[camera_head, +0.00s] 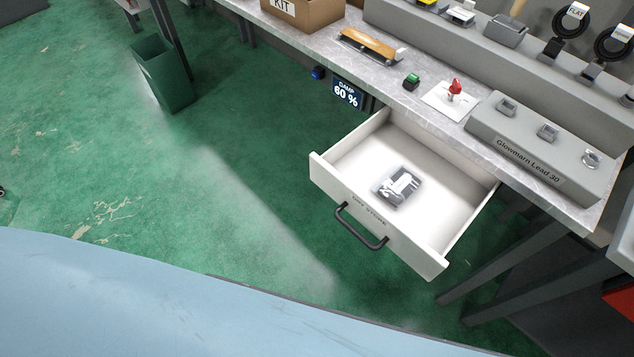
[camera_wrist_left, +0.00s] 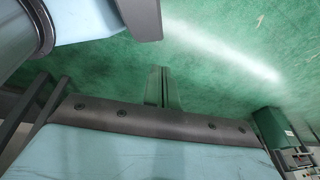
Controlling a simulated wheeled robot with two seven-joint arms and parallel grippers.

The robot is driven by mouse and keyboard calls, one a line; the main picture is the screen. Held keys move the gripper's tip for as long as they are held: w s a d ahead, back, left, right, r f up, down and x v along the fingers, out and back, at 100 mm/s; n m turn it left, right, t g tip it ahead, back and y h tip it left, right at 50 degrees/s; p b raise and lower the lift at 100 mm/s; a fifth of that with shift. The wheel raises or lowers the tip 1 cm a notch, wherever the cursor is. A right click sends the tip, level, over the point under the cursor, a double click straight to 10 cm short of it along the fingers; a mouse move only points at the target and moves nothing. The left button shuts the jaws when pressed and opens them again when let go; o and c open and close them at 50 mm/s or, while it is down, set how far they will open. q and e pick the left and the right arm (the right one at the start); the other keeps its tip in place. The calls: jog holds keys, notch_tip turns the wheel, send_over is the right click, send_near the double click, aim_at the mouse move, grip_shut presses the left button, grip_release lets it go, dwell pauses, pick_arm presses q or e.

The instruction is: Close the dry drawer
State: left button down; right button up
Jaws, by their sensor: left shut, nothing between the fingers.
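The dry drawer (camera_head: 333,175) is white and stands pulled well out from under the workbench in the head view. Its front carries dark lettering and a black bar handle (camera_head: 360,228). A small grey tray-like item with white parts (camera_head: 397,187) lies inside on the drawer floor. My left gripper (camera_wrist_left: 162,72) shows only in the left wrist view; its fingers are together, empty, over green floor. The drawer is not in that view, so I cannot tell the gripper's distance from it. My right gripper is not in view.
The grey workbench (camera_head: 430,107) holds a KIT box (camera_head: 303,12), a red switch (camera_head: 455,87), a green button (camera_head: 411,81) and a labelled grey block (camera_head: 535,150). A damp display (camera_head: 347,93) hangs at its edge. A green bin (camera_head: 163,73) stands left. Floor before the drawer is clear.

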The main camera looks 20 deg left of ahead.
pick_arm(q)
jog(key=w+a+r+m+t+b, duration=0.15)
jog(key=w+r+m+t, duration=0.3)
jog(key=w, duration=0.75)
jog(key=m+t+h+b, duration=0.3)
jog(key=m+t+h, duration=0.55)
jog(key=m, duration=0.75)
send_near(312, 169)
jog(key=shift+n+h, duration=0.25)
jog(key=x, duration=0.7)
jog(key=shift+a, duration=0.15)
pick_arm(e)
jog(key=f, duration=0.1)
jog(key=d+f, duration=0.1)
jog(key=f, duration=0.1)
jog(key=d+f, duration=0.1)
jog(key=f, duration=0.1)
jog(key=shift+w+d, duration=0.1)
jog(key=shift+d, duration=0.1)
